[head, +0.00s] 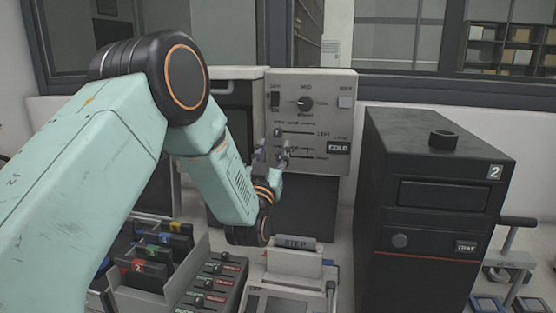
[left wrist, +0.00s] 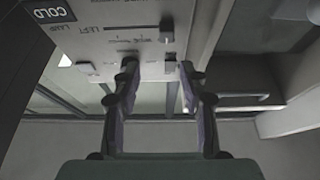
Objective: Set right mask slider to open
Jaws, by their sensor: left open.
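The right mask slider (head: 301,152) is the lower of two slider rows on the grey control panel (head: 317,86). My left gripper (head: 271,153) is in front of the left end of that row and hides part of it, so the slider's setting cannot be read. The left slider (head: 278,132) sits just above, its knob at the left end of its slot. In the left wrist view the panel appears upside down, and my left gripper (left wrist: 158,75) has its fingers apart with nothing between them. Contact with a slider knob cannot be told. My right gripper is out of view.
A black press unit (head: 435,180) stands at the right. A switch box (head: 213,284) and coloured tabbed blocks (head: 165,245) lie below my left arm.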

